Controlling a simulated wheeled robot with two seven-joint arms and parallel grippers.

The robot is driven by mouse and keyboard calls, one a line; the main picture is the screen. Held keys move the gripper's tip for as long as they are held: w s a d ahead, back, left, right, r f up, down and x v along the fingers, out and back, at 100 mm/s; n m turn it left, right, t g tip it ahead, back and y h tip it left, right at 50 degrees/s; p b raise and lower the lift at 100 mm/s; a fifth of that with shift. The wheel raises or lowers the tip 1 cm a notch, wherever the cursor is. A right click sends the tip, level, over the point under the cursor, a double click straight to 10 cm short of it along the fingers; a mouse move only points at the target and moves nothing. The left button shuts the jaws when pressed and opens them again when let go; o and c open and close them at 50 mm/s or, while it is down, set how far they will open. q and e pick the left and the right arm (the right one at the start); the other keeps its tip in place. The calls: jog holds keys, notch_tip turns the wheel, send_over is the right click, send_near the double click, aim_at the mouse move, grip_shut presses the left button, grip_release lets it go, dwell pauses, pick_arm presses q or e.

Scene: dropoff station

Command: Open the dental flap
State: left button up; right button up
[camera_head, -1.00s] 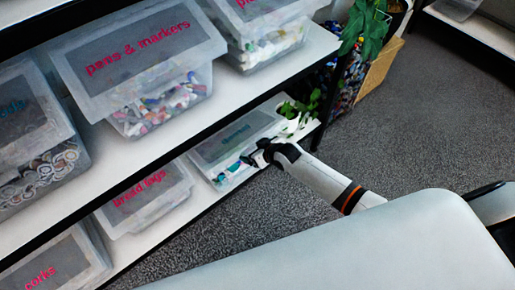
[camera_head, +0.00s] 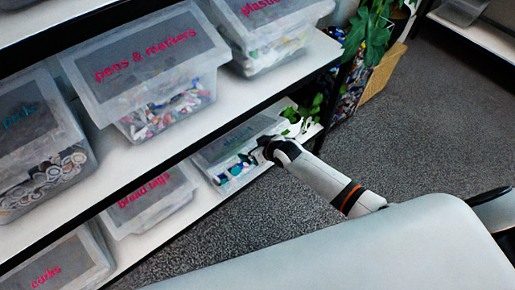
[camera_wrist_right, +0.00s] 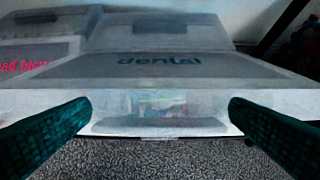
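The dental bin is a clear plastic box with a grey label panel reading "dental" (camera_wrist_right: 160,60). In the head view the dental bin (camera_head: 228,150) sits on the lower shelf, at its right end, with small colourful items inside. Its lid flap looks closed. My right gripper (camera_head: 258,157) is at the front of this bin. In the right wrist view the two green-padded fingers of my right gripper (camera_wrist_right: 160,118) are wide apart, with the bin's front between them and nothing gripped. Whether they touch the bin cannot be told. My left gripper is not in view.
A bread tags bin (camera_head: 150,205) stands left of the dental bin, and a corks bin (camera_head: 55,268) further left. The upper shelf holds a pens & markers bin (camera_head: 150,70) above. A green plant (camera_head: 300,118) is right of the dental bin. Grey carpet is free in front.

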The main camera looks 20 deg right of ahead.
jog(key=shift+s+f, duration=0.1)
jog(key=shift+s, duration=0.05)
jog(key=p+v, duration=0.1)
jog(key=v, duration=1.1)
jog(key=shift+p, duration=0.35)
jog(key=s+d+f+m+g+h, duration=0.15)
jog(key=s+f, duration=0.25)
jog(key=f, duration=0.4)
jog(key=s+d+f+g, duration=0.1)
jog(key=s+d+f, duration=0.2)
jog(key=s+f, duration=0.35)
jog(key=s+d+f+g+h, duration=0.1)
jog(key=s+d+f, duration=0.15)
jog(key=f, duration=0.65)
jog(key=s+a+f+g, duration=0.1)
jog(key=s+f, duration=0.5)
jog(key=s, duration=0.7)
jog(key=s+a+f+g, duration=0.2)
jog(key=s+f, duration=0.4)
jog(key=s, duration=0.6)
jog(key=shift+s+a+g+h, duration=0.2)
jog(key=shift+s+g+h, duration=0.15)
jog(key=shift+g, duration=0.2)
